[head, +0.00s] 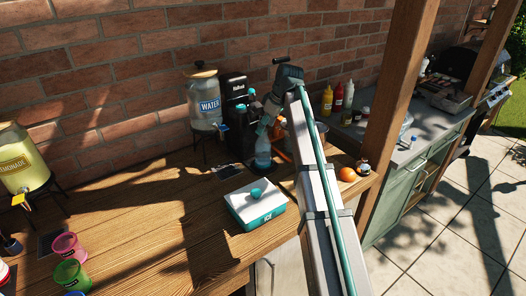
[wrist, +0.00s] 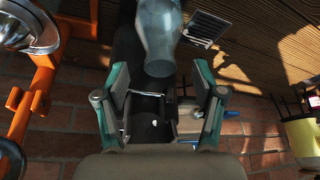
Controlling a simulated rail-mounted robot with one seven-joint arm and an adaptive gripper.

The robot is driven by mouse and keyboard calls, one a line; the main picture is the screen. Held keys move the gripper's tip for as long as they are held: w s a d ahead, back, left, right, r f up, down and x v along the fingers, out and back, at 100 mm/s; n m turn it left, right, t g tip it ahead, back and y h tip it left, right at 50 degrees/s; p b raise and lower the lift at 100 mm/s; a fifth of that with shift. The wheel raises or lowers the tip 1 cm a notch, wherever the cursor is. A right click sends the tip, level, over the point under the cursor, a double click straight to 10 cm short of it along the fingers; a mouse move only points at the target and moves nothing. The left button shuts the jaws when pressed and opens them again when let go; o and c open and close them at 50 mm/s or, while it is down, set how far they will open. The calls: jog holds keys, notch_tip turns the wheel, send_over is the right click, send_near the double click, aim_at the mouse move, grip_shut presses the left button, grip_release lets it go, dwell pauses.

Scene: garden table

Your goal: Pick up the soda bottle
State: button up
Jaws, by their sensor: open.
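A clear, bluish soda bottle (head: 262,150) stands upright on the wooden table in the head view, in front of the black machine. My gripper (head: 256,120) is close above it and partly overlaps the dark machine. In the wrist view the bottle (wrist: 158,35) shows at the top centre, with its narrow end toward my gripper (wrist: 159,76). The two teal and dark fingers are spread wide apart, with nothing gripped between them. The bottle's far end is cut off by the frame edge.
The black machine (head: 236,84) and water dispenser (head: 201,100) stand behind. An orange-framed device (wrist: 40,75) is close on the wrist view's left. The ice box (head: 256,205) sits in front of the bottle. Open tabletop (head: 150,215) lies to the left.

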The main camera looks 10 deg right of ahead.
aim_at(263, 148)
jog(key=x, duration=0.3)
jog(key=shift+p, duration=0.35)
jog(key=shift+c, duration=0.4)
grip_shut()
